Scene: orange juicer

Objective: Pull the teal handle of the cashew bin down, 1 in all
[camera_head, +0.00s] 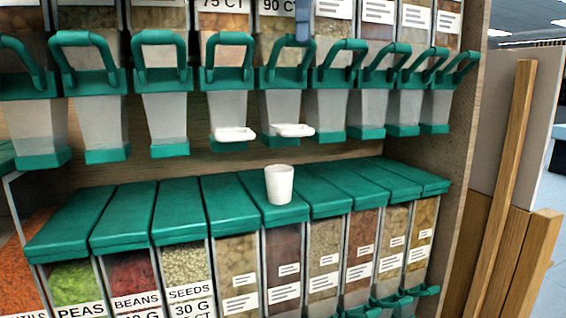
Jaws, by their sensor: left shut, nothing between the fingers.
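A row of bins with teal handles runs across the upper shelf. No label that I can read says cashew; the names above "75 CT" and "90 CT" are cut off by the top edge. The teal handle (287,45) under the "90 CT" bin stands raised. My left gripper (303,22), a narrow grey-blue shape, comes down from the top edge at this handle's right side. It is shut and empty; I cannot tell whether it touches the handle. Most of it is out of frame. My right gripper is not in view.
A white cup (280,184) stands on the teal lids of the lower bins. Small white trays (234,134) (293,130) sit at two chutes. Neighbouring teal handles (229,48) (338,52) stand close on both sides. The wooden shelf side (445,135) bounds the right.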

